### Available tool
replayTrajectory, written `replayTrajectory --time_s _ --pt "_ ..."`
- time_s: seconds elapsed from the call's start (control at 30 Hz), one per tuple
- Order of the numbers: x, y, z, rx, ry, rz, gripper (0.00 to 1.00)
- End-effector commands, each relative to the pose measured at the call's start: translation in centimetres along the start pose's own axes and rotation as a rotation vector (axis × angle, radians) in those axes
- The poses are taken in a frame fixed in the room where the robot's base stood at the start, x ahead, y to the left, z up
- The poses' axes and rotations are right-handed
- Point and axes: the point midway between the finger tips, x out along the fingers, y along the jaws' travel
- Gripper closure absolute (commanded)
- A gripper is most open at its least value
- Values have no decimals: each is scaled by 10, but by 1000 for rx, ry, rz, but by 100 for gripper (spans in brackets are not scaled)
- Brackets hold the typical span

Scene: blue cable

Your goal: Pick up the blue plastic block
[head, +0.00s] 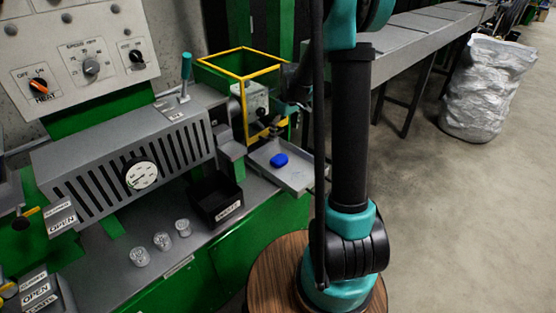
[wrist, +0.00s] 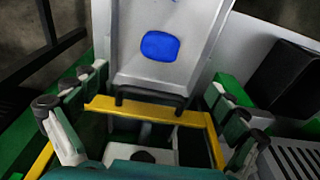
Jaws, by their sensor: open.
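The blue plastic block (head: 279,160) is a small rounded piece lying on a grey metal tray (head: 298,180) beside the machine. In the wrist view the blue block (wrist: 160,46) lies on the pale tray (wrist: 135,75), beyond my fingers. My gripper (wrist: 158,88) is open and empty, with one finger at each side of that view. The block is apart from both fingers. In the head view my gripper is partly hidden by my arm and the yellow frame, above and behind the block.
A yellow frame (head: 243,75) stands next to the tray; its bar (wrist: 140,112) crosses between my fingers in the wrist view. A black bin (head: 215,199) and several clear jars (head: 162,241) stand on the bench to the left. A silver sack (head: 490,88) stands on open floor.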

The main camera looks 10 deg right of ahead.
Motion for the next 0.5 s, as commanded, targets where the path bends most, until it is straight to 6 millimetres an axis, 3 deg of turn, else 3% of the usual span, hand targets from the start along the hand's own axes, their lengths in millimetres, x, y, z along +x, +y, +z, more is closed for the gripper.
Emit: replayTrajectory --time_s 0.3,0.5 --pt "62 0 -1 0 0 1 3" --pt "88 0 -1 1 0 1 3"
